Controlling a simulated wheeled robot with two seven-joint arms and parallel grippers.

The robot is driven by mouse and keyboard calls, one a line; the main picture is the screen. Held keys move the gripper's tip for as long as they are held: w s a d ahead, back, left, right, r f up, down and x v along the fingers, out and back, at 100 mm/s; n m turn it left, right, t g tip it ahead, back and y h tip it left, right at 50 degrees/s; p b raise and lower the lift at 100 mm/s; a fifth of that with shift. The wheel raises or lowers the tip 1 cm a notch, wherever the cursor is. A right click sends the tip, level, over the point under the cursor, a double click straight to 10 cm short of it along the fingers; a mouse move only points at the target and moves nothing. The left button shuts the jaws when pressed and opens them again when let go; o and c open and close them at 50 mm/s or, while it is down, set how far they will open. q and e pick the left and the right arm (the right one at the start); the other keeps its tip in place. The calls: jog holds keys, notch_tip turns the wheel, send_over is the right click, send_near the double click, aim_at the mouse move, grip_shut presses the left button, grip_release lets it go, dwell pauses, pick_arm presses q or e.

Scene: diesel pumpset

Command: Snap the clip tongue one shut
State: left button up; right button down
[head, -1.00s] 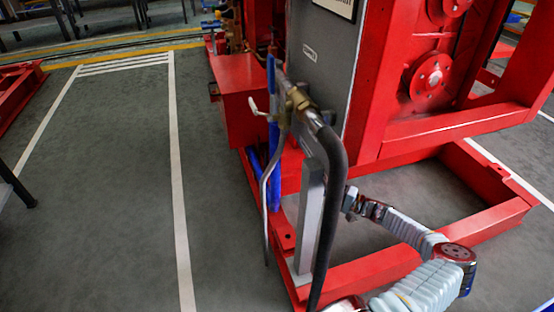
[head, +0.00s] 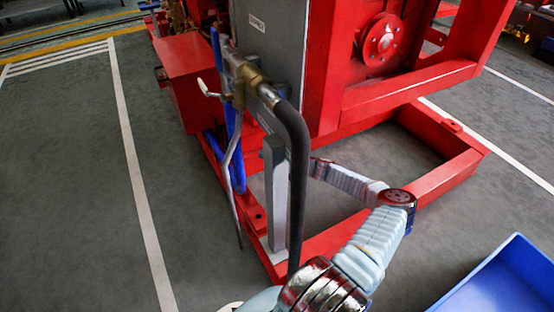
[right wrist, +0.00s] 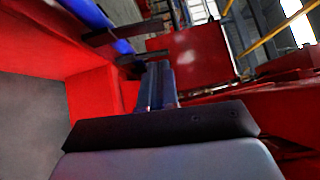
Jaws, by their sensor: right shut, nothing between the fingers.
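A blue pipe (head: 231,130) runs upright beside the grey panel of the red pumpset, and shows at the upper left of the right wrist view (right wrist: 88,14). In the right wrist view, two dark bracket-like pieces, a farther one (right wrist: 112,35) and a nearer one (right wrist: 131,61), stand at the pipe. I cannot tell whether either is the clip tongue, or its state. My right gripper (right wrist: 157,72) is shut and empty, its fingers pointing toward the red frame near the nearer piece; I cannot tell whether they touch. In the head view the post and hose hide its fingers. My left gripper is not in view.
A black hose (head: 298,180) with a brass fitting (head: 250,78) and a grey post (head: 276,190) stand in front of my right forearm. The red base frame (head: 440,170) surrounds it. A blue tray (head: 500,285) is at lower right. Floor at left is clear.

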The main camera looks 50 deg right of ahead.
jog(key=w+a, duration=0.4)
jog(key=a, duration=0.1)
jog(key=shift+r, duration=0.25)
jog(key=shift+a, duration=0.1)
jog(key=shift+a+r+g+p, duration=0.15)
jog(key=shift+a+g+p, duration=0.05)
jog(key=shift+g+p, duration=0.15)
